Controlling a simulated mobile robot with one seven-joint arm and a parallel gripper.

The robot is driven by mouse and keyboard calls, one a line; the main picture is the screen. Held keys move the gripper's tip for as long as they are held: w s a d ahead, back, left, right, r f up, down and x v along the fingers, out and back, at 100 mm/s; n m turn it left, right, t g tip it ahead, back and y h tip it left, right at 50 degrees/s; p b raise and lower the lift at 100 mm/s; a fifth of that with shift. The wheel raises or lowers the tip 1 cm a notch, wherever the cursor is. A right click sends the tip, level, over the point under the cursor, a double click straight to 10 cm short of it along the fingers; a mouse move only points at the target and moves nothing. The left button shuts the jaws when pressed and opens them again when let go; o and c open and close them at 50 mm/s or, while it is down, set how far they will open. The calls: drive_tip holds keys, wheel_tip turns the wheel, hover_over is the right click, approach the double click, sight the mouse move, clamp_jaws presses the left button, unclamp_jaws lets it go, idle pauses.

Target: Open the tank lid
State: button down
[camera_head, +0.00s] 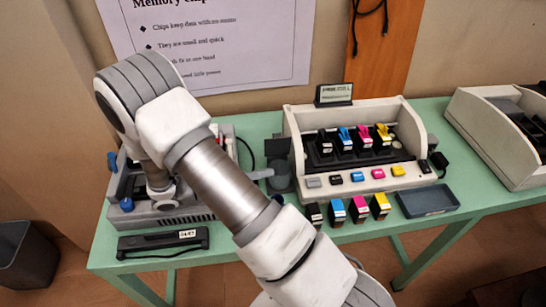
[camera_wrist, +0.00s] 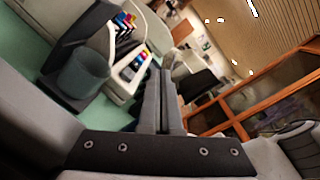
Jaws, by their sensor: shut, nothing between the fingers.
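A cream machine (camera_head: 294,122) on the green table holds a row of small tanks: black (camera_head: 325,143), blue (camera_head: 346,139), magenta (camera_head: 364,138) and yellow (camera_head: 383,135). Coloured flaps stand tilted up on some of them. I cannot tell which part is the tank lid. The coloured row also shows in the wrist view (camera_wrist: 125,25), tilted. My gripper (camera_wrist: 167,62) is shut and empty, with its fingers pointing away from the wrist camera. In the head view my arm hides most of it. The fingers appear close to a dark cup-like part (camera_wrist: 82,73) left of the machine, apart from the tanks.
Coloured buttons (camera_head: 357,177) line the machine's front. Several cartridges (camera_head: 359,209) and a dark tray (camera_head: 428,201) stand before it. A grey-blue device (camera_head: 126,205) is partly behind my arm, with a black bar (camera_head: 162,242) in front. Another cream housing (camera_head: 490,140) stands right. Little table is free.

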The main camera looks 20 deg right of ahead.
drive_tip(key=s+a+f+n+t+b, duration=0.2)
drive_tip(key=a+n+t, duration=0.1)
drive_tip(key=n+t, duration=0.9)
drive_tip(key=n, duration=0.4)
approach(283, 141)
drive_tip(key=s+d, duration=0.1)
drive_tip(key=d, duration=0.3)
drive_tip(key=w, duration=0.2)
drive_tip(key=w+d+r+y, duration=0.1)
drive_tip(key=shift+w+r+t+b, duration=0.1)
drive_tip(key=shift+t+b, duration=0.2)
drive_tip(key=shift+b, duration=0.1)
drive_tip(key=shift+w, duration=0.1)
